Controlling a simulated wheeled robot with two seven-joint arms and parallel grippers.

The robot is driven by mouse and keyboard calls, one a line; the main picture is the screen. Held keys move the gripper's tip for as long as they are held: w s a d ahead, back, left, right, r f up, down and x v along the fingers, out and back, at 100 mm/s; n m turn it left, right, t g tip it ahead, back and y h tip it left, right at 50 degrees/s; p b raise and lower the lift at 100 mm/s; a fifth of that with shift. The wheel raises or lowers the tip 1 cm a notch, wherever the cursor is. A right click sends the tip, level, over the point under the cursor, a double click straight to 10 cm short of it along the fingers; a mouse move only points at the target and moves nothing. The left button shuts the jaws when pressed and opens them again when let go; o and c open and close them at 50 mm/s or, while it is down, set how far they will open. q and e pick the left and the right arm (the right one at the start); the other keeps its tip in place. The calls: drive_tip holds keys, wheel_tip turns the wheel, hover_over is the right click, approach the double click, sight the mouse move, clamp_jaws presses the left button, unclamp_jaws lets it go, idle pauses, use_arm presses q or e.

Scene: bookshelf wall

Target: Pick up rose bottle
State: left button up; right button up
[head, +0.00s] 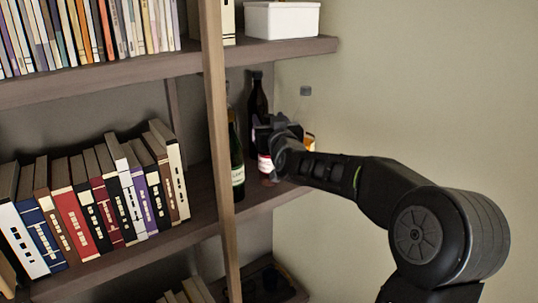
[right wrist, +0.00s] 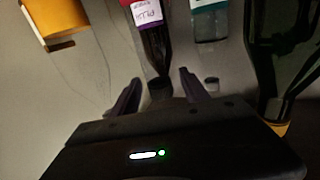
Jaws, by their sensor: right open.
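Several bottles stand on the middle shelf's right end. A bottle with a red and white label (head: 265,164) is partly hidden behind my right gripper (head: 272,130); it may be the rose bottle, but I cannot be sure. In the right wrist view, my right gripper (right wrist: 160,78) is open. A dark-necked bottle with a pink and white label (right wrist: 148,14) has its neck end in line with the gap between the fingers. I cannot tell whether the fingers touch it. My left gripper is out of view.
A green bottle (head: 236,160) stands left, beside the wooden upright (head: 217,120). A dark bottle (head: 257,98) is behind. A clear bottle with a grey cap (head: 305,92) is right. A yellow object (right wrist: 55,22) shows in the wrist view. The upper shelf (head: 285,46) is above.

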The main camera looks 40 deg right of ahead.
idle(0.6)
clamp_jaws()
idle(0.3)
idle(0.4)
drive_tip(key=shift+r, duration=0.1)
idle(0.4)
